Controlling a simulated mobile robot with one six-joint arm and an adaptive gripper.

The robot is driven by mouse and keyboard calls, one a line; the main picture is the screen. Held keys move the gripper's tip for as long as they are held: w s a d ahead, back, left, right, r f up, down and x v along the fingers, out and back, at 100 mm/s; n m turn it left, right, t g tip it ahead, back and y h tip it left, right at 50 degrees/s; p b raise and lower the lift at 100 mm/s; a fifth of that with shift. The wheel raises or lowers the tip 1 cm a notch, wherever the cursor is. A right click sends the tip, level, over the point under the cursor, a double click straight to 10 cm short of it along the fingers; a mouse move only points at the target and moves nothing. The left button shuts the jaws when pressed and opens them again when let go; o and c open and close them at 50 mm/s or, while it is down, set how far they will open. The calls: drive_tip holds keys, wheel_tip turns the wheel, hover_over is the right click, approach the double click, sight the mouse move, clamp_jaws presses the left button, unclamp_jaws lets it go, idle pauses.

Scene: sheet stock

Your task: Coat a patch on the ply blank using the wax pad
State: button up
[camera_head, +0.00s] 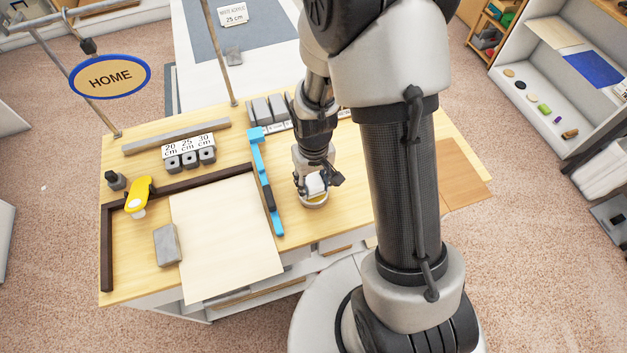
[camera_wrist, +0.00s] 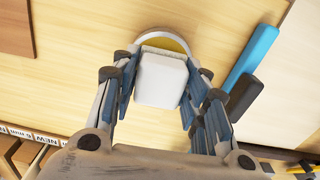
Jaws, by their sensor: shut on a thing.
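The wax pad (camera_wrist: 161,78) is a white block between the fingers of my gripper (camera_wrist: 158,95); in the head view my gripper (camera_head: 317,180) is at the middle of the bench. A round shallow dish with a pale rim and yellow inside (camera_head: 314,202) lies under the pad; it also shows in the wrist view (camera_wrist: 162,38). The pad covers part of the dish, and I cannot tell whether they touch. The ply blank (camera_head: 228,235) is a pale flat sheet left of my gripper, beyond the blue bar. No coated patch is visible on it.
A blue bar with a dark part (camera_head: 264,180) lies between the blank and my gripper. A grey block (camera_head: 167,245) sits at the blank's left edge. A dark L-shaped fence (camera_head: 107,240) borders the blank. A yellow tool (camera_head: 139,193) and labelled grey blocks (camera_head: 190,160) stand behind.

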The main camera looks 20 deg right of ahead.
sight(313, 179)
drive_tip(key=shift+s+f+b, duration=0.1)
drive_tip(key=shift+f+b, duration=0.35)
drive_tip(key=shift+f, duration=0.15)
idle(1.6)
drive_tip(key=shift+r+p, duration=2.75)
drive_tip(key=shift+r, duration=0.85)
drive_tip(key=shift+w, duration=0.25)
drive_tip(key=shift+m, duration=0.3)
drive_tip(key=w+r+b, duration=0.1)
drive_tip(key=w+b, duration=0.1)
drive_tip(key=w+r+b, duration=0.2)
drive_tip(key=shift+d, duration=0.1)
